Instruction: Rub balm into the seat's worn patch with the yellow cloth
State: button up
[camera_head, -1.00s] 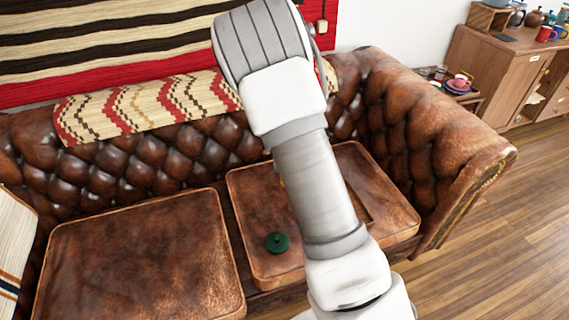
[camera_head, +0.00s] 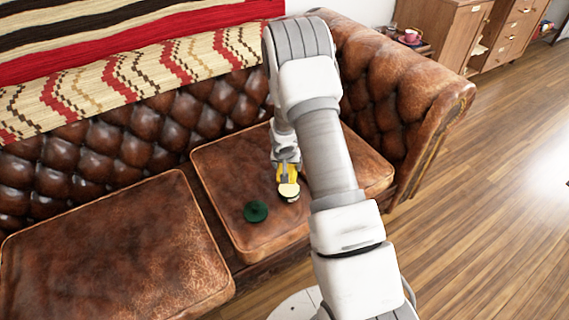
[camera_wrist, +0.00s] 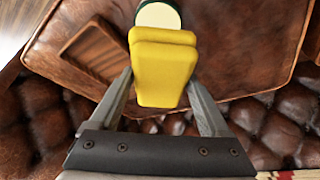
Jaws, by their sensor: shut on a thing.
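My gripper (camera_wrist: 161,82) is shut on the folded yellow cloth (camera_wrist: 163,65). The cloth also shows small in the head view (camera_head: 287,172). Its far end is at an open round tin of pale balm (camera_wrist: 158,15), with a dark green rim at the top of the wrist view. The tin (camera_head: 289,191) stands on the right seat cushion (camera_head: 225,165); whether the cloth touches the balm is unclear. The green lid (camera_head: 255,211) lies left of the tin. The left cushion (camera_head: 110,245) has a paler, crackled area (camera_head: 205,275) near its front right corner.
A wooden tray (camera_wrist: 98,52) lies on the right cushion beside the tin; my arm hides it in the head view. The tufted backrest (camera_head: 140,130) and rolled armrest (camera_head: 425,95) bound the seat. The left cushion's top is clear.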

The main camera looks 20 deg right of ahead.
aim_at(289, 189)
jog(key=shift+s+d+f+m+b, duration=0.15)
jog(key=shift+d+f+b, duration=0.05)
jog(key=shift+f, duration=0.35)
jog(key=shift+s+d+f+m+b, duration=0.1)
jog(key=shift+d+f+m+b, duration=0.1)
jog(key=shift+f, duration=0.35)
jog(key=shift+a+f+b, duration=0.1)
jog(key=shift+f+b, duration=2.05)
jog(key=shift+f, duration=0.6)
jog(key=shift+f+b, duration=0.6)
jog(key=shift+b, duration=0.4)
jog(key=shift+r+p, duration=2.55)
jog(key=shift+r, duration=1)
jog(key=shift+r, duration=0.1)
